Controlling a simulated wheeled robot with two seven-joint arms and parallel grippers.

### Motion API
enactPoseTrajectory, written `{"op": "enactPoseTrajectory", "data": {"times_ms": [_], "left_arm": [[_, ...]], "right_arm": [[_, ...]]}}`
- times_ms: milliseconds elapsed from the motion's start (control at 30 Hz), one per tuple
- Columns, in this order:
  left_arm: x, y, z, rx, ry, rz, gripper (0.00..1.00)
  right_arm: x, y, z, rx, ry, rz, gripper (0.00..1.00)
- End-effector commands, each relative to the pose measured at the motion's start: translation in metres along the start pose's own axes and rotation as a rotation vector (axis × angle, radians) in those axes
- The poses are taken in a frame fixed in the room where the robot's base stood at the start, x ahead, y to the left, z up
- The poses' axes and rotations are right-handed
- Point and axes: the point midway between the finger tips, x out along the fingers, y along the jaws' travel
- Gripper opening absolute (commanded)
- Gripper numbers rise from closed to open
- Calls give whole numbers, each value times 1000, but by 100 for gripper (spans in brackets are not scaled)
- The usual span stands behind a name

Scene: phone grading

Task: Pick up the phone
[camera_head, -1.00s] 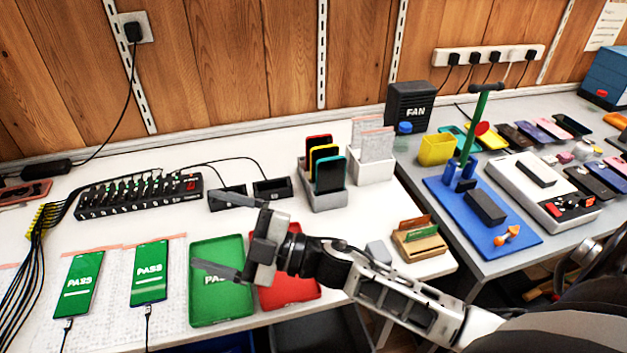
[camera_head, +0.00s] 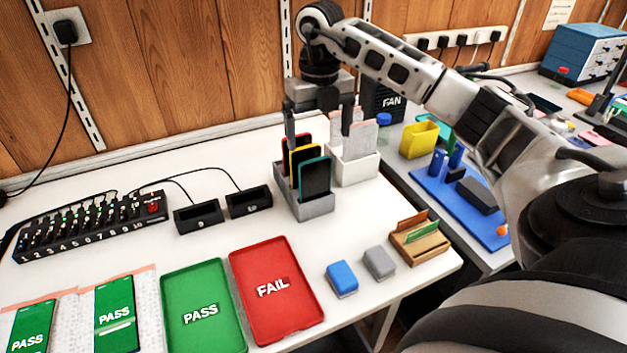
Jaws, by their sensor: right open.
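Several dark phones in coloured cases stand upright in a grey rack (camera_head: 306,208) near the middle of the table: a red-edged phone (camera_head: 293,140), a yellow-edged phone (camera_head: 306,156) and a teal-edged phone (camera_head: 316,179) in front. My right gripper (camera_head: 319,126) is open and points down over the rack. One finger is at the left of the phones and the other is at the right, near their tops. I cannot tell whether it touches one. Two phones with green PASS screens lie on mats at the lower left: an outer phone (camera_head: 30,325) and an inner phone (camera_head: 115,312). My left gripper is out of view.
A white bin (camera_head: 357,168) with paper sleeves stands right beside the rack. Two black docks (camera_head: 198,217) are at its left. A green PASS tray (camera_head: 203,285) and red FAIL tray (camera_head: 277,262) lie in front, with a blue block (camera_head: 342,277) and grey block (camera_head: 379,262) beside them.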

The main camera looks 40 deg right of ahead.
Motion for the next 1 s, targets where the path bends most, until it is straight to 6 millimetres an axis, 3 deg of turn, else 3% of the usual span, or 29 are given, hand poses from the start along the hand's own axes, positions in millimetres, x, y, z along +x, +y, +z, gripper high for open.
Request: {"op": "enactPoseTrajectory", "data": {"times_ms": [100, 300, 500, 800, 1000], "left_arm": [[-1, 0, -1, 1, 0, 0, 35], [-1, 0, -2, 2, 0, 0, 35], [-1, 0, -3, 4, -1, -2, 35], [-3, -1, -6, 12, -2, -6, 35], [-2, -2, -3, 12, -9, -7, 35]], "right_arm": [[27, 0, -1, -1, 5, 0, 93], [56, 1, 0, -4, 2, 2, 93], [68, 2, 2, -4, 1, 4, 93], [110, 5, 7, -4, 2, 4, 93], [115, 5, 8, -4, -1, 3, 93]]}}
